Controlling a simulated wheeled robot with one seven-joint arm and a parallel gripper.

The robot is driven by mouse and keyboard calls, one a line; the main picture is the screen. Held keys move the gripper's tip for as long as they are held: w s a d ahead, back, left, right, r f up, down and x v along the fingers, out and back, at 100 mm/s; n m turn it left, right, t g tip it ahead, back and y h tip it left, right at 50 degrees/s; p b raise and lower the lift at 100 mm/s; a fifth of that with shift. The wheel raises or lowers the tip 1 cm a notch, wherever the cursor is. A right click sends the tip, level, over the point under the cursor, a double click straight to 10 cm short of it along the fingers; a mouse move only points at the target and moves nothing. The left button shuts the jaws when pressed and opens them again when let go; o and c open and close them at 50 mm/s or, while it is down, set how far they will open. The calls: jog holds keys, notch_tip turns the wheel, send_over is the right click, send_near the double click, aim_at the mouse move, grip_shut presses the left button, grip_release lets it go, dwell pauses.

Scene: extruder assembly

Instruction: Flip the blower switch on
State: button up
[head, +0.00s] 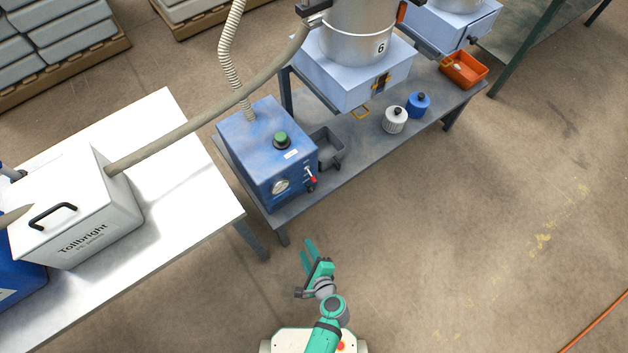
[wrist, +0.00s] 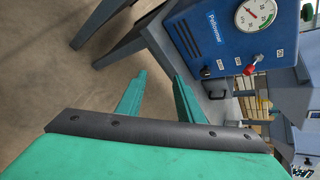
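The blue blower box (head: 243,168) stands on the grey bench, with a green knob (head: 281,139) on top and a hose rising from it. Its front carries a round gauge (head: 280,187) and a red-tipped lever (head: 312,179). In the wrist view its blue panel (wrist: 215,38) fills the upper right, with the gauge (wrist: 255,14), the red lever (wrist: 251,68) and a small dark switch-like part (wrist: 206,71); its position is too small to read. My gripper (head: 308,244) is open and empty, in front of the bench, apart from the box; its teal fingers show in the wrist view (wrist: 160,76).
A white table (head: 190,225) with a white Tollbright box (head: 105,205) stands at left. A grey bin (head: 330,148) sits right beside the blower. Jars (head: 395,120) and an orange tray (head: 464,70) are further along the bench.

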jog(key=w+d+r+m+t+y, duration=0.2)
jog(key=w+m, duration=0.2)
jog(key=w, duration=0.3)
jog(key=m+t+y, duration=0.3)
send_near(314, 181)
jog(key=shift+m, duration=0.3)
jog(key=x, duration=0.7)
jog(key=f+x, duration=0.1)
jog(key=x, duration=0.2)
jog(key=shift+w, duration=0.3)
jog(key=shift+c, duration=0.7)
grip_shut()
